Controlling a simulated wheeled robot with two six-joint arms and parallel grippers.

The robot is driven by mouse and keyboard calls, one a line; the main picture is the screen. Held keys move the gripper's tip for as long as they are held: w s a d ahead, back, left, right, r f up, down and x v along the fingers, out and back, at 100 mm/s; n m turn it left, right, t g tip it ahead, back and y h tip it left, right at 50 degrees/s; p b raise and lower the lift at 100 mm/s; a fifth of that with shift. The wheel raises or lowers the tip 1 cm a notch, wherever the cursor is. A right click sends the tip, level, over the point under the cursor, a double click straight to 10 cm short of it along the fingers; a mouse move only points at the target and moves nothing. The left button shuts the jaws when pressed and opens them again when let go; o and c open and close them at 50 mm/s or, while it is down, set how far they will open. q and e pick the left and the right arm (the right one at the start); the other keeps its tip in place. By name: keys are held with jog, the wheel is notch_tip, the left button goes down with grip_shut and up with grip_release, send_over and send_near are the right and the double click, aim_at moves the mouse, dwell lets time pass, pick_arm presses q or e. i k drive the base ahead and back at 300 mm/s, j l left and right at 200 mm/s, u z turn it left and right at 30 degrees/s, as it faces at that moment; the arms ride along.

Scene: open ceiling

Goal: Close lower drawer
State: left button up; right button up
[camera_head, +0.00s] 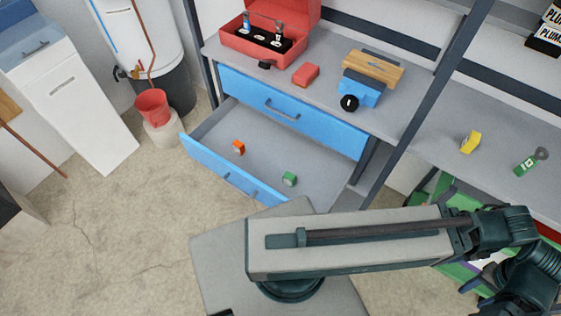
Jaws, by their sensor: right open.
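The lower drawer (233,172) has a blue front with a handle (240,184) and a grey inside. It is pulled far out from under the workbench, and its front stands well clear of the bench. A small orange item (238,147) and a small green item (289,179) lie in it. My right gripper (480,287) is at the lower right, partly hidden by my folded arm. It is open, apart from the drawer and to the right of it. My left gripper is out of view.
The blue upper drawer (295,111) is shut. The benchtop (225,54) holds a red toolbox (262,42), a red block (305,75) and a blue tool with a wooden block (373,70). A red bucket (152,107) stands left. Floor (110,215) before the drawer is clear.

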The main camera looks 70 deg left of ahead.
aim_at(273, 148)
jog(key=u, duration=2.9)
